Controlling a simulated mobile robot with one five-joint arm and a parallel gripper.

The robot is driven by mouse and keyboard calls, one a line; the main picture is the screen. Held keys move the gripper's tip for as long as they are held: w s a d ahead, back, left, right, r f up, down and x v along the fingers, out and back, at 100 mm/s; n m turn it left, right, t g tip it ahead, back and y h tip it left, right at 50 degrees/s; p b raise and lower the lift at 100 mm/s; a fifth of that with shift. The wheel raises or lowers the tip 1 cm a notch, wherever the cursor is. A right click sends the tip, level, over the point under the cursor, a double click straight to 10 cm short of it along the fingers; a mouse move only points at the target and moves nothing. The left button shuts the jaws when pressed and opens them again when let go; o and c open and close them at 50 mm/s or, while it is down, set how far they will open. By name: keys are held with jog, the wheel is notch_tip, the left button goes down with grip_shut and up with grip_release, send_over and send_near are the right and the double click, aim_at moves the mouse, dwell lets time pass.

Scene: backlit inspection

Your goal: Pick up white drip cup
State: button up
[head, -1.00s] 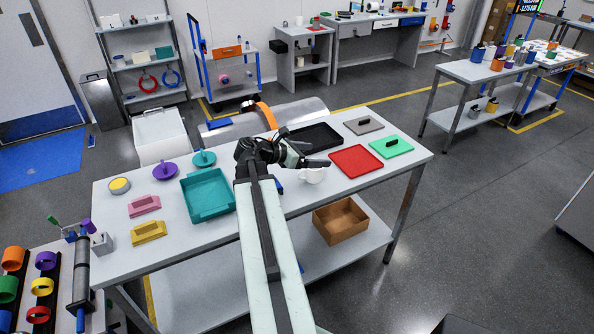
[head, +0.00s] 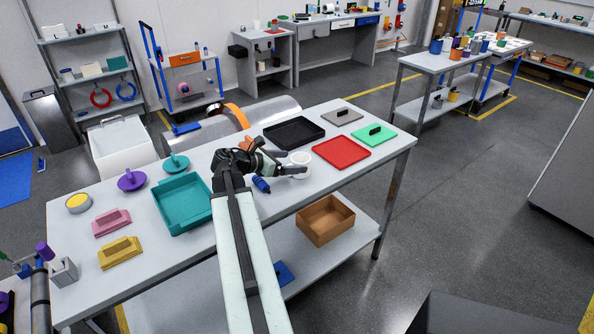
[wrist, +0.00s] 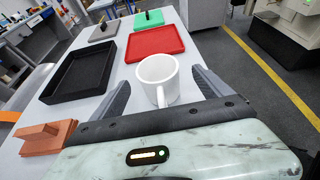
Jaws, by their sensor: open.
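The white drip cup (head: 299,158) stands upright on the grey table (head: 350,171) and is partly hidden behind my gripper in the head view. In the wrist view the cup (wrist: 157,70) is between my two spread fingers, with its open mouth up and its handle toward my palm. My gripper (head: 298,171) is open and low over the table. In the wrist view, gaps show between the cup and both fingers of my gripper (wrist: 159,84).
A red tray (head: 341,151) and a black tray (head: 293,133) lie close beyond the cup. A blue item (head: 261,184) lies near my wrist. A teal tray (head: 183,203) is left.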

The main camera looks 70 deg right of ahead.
aim_at(301, 161)
jog(key=b+x, duration=0.1)
jog(key=x, duration=0.4)
jog(key=shift+b, duration=0.35)
jog(key=shift+r, duration=0.1)
jog(key=c, duration=1.5)
jog(key=shift+o, duration=0.2)
notch_tip(301, 161, up, 10)
jog(key=p, duration=1)
